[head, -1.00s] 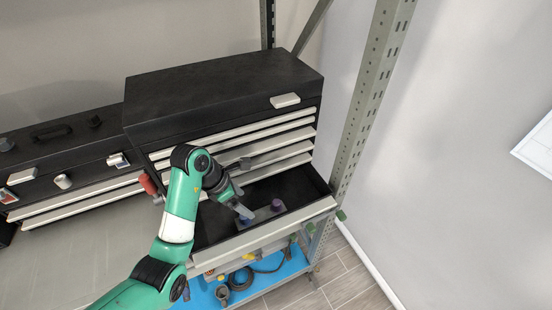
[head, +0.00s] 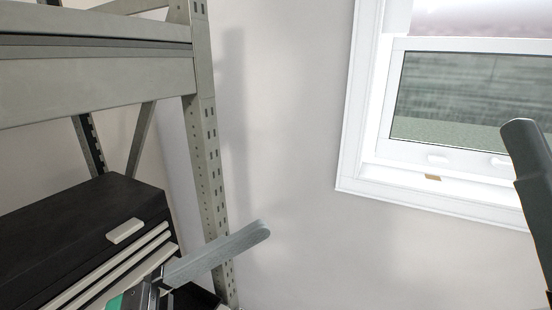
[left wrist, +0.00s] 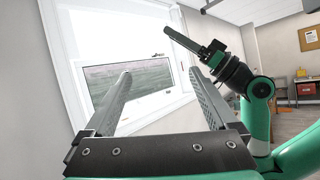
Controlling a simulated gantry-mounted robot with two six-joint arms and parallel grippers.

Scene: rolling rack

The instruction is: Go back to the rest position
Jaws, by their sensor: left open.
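My left gripper (head: 225,250) is raised at the bottom left of the head view. One long grey finger shows there, in front of the rack post. In the left wrist view its two fingers (left wrist: 159,74) stand wide apart with nothing between them. A dark finger of my right gripper (head: 530,165) shows at the right edge of the head view. The left wrist view shows my right arm and its dark gripper (left wrist: 188,42) in front of the window. Its jaw gap is not clear there.
A white-framed window (head: 350,150) is on the wall at right. The wall area between post and window is bare.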

